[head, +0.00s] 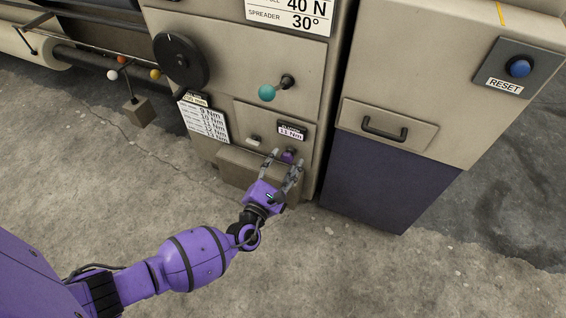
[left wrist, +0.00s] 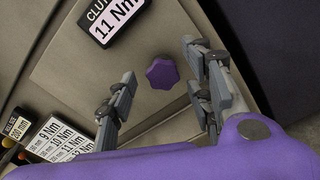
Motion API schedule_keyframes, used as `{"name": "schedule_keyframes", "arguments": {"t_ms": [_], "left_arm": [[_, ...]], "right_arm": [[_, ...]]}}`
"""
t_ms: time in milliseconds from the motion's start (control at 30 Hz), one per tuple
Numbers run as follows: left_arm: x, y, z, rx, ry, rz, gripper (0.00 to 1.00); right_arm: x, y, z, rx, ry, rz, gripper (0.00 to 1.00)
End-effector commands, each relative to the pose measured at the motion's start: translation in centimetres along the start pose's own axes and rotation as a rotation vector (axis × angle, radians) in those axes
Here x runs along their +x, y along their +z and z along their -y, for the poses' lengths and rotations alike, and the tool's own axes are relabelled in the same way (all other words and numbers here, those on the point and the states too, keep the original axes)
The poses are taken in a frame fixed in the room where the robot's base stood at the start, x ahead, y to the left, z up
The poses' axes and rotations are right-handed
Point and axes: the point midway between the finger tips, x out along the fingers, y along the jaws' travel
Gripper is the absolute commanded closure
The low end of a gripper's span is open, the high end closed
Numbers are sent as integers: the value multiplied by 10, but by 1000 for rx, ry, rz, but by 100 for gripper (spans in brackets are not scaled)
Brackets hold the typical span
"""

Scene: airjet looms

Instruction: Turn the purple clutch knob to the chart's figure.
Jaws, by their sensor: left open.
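The purple clutch knob (left wrist: 162,73) is a lobed knob on a beige panel, below a label (left wrist: 112,20) reading "CLUT…" and 11 Nm. In the head view the knob (head: 289,155) shows just beyond my left gripper (head: 284,160). My left gripper (left wrist: 157,78) is open, with one finger on each side of the knob in the wrist view. I cannot tell whether the fingers touch it. The chart (head: 205,120) lists several Nm figures, from 9 Nm upward; it shows partly in the left wrist view (left wrist: 62,142), with a 200 mm tag above it. My right gripper is not in view.
A black handwheel (head: 181,62) and a teal ball lever (head: 268,92) sit above on the machine. A light switch (head: 255,140) is left of the 11 Nm label. A cabinet with a black handle (head: 385,129) and blue RESET button (head: 519,67) stands right. The concrete floor in front is clear.

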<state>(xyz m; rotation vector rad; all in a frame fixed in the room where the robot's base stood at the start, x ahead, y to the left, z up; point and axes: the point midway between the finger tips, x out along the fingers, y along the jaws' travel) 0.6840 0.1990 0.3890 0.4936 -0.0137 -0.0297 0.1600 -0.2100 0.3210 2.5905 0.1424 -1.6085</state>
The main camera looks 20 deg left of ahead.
Motion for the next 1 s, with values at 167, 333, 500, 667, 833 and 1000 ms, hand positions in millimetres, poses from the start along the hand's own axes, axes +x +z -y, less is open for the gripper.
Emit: {"name": "schedule_keyframes", "arguments": {"t_ms": [167, 333, 500, 667, 833, 1000], "left_arm": [[-11, -1, -1, 0, -1, -2, 53], [-29, 0, -2, 0, 1, -2, 53], [-46, 0, -1, 0, 0, -2, 53], [-58, 0, -1, 1, 1, -1, 53], [-60, 0, -1, 0, 1, 0, 53], [-60, 0, -1, 0, 1, -1, 53]], "right_arm": [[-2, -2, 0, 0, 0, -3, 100], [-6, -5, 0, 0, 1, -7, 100], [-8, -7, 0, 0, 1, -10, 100], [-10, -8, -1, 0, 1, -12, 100], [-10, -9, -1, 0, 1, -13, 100], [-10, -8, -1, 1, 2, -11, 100]]}}
